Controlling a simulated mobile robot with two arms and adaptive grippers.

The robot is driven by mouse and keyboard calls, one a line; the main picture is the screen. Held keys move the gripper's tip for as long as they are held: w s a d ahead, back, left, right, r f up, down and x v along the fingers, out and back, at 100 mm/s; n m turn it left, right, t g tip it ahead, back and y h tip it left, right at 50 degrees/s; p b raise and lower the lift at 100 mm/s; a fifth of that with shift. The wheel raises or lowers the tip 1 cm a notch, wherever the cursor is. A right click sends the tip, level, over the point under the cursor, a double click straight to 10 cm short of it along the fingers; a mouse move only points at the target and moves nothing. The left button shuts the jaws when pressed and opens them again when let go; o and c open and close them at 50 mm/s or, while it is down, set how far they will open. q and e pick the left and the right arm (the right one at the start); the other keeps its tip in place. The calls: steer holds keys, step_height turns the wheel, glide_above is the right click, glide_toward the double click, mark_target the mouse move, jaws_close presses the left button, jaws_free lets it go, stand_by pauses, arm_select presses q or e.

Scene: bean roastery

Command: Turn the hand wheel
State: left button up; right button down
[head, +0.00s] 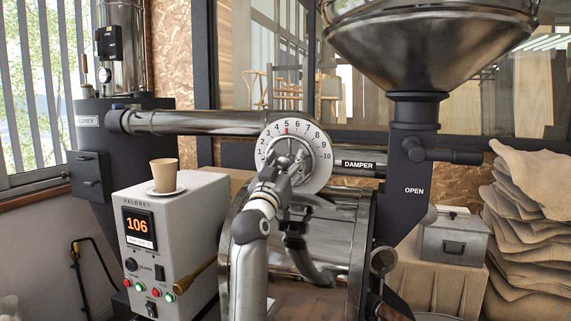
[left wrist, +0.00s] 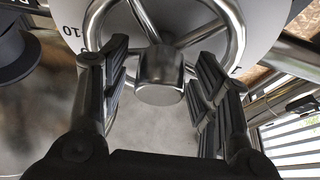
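The chrome hand wheel (head: 297,147) sits in front of a round white dial (head: 319,166) numbered up to 10, with a red mark near 5. My left gripper (head: 281,168) is at the wheel and hides much of it in the head view. In the left wrist view the wheel's hub (left wrist: 159,78) and spokes show. There the left gripper (left wrist: 161,66) is open, with one finger on each side of the hub and visible gaps to it. Contact of the fingertips with the spokes or rim is unclear. My right gripper is not in view.
A DAMPER-labelled pipe (head: 358,165) runs right from the dial to the hopper column (head: 413,143). A control box (head: 172,232) bearing a paper cup (head: 164,174) on a saucer stands left of my arm. Folded sacks (head: 530,235) are piled at right.

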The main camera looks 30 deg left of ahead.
arm_select(q)
steer(key=c, duration=0.7)
jaws_close()
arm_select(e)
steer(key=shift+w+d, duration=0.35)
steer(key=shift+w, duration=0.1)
